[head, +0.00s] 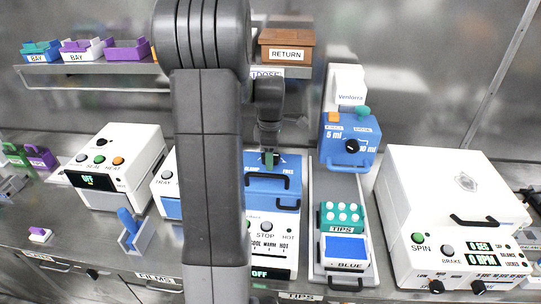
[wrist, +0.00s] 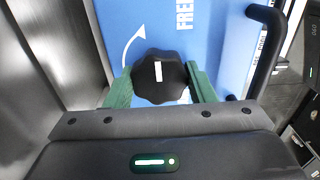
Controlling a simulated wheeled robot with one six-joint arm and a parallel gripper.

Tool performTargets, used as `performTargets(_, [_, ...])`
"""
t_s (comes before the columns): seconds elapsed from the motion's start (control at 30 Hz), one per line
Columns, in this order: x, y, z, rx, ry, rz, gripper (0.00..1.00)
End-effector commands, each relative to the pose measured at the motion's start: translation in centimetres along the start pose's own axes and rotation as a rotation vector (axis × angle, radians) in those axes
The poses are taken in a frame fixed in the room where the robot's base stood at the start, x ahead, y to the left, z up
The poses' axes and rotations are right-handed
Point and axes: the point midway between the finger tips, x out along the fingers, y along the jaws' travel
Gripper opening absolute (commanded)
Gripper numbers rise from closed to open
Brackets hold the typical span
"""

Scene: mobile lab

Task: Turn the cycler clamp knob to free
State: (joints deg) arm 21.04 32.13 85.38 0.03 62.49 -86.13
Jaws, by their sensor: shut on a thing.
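The cycler (head: 272,226) is a white box with a blue top, below my gripper in the head view. Its clamp knob (wrist: 160,90) is black and lobed, with a white mark lying nearly upright in the wrist view. The word FREE (wrist: 184,13) is printed above and right of the knob there, and a curved white arrow runs at its upper left. My gripper (head: 269,160) has green fingers, one on each side of the knob, shut on it. In the head view my gripper hides the knob.
A tips rack (head: 341,216) and a blue-and-white dispenser (head: 346,140) stand right of the cycler. A white centrifuge (head: 450,190) is further right. My arm covers the bench left of the cycler.

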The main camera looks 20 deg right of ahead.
Motion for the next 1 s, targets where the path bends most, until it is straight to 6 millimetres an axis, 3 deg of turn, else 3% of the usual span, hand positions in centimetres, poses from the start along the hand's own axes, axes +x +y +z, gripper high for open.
performTargets(0.07, [-0.2, 0.1, 0.0, -0.003, -0.001, 0.004, 0.27])
performTargets(0.1, [-0.2, 0.1, 0.0, -0.003, -0.001, 0.004, 0.54])
performTargets(0.2, [-0.1, 0.1, 0.0, -0.002, -0.001, 0.004, 0.71])
performTargets(0.57, [-0.5, 0.1, 0.0, -0.001, -0.001, 0.003, 0.71])
performTargets(0.73, [-3.1, 0.1, 0.0, -0.001, 0.000, 0.007, 0.71])
performTargets(1.0, [-9.3, 0.1, 0.0, -0.001, 0.000, 0.007, 0.71])
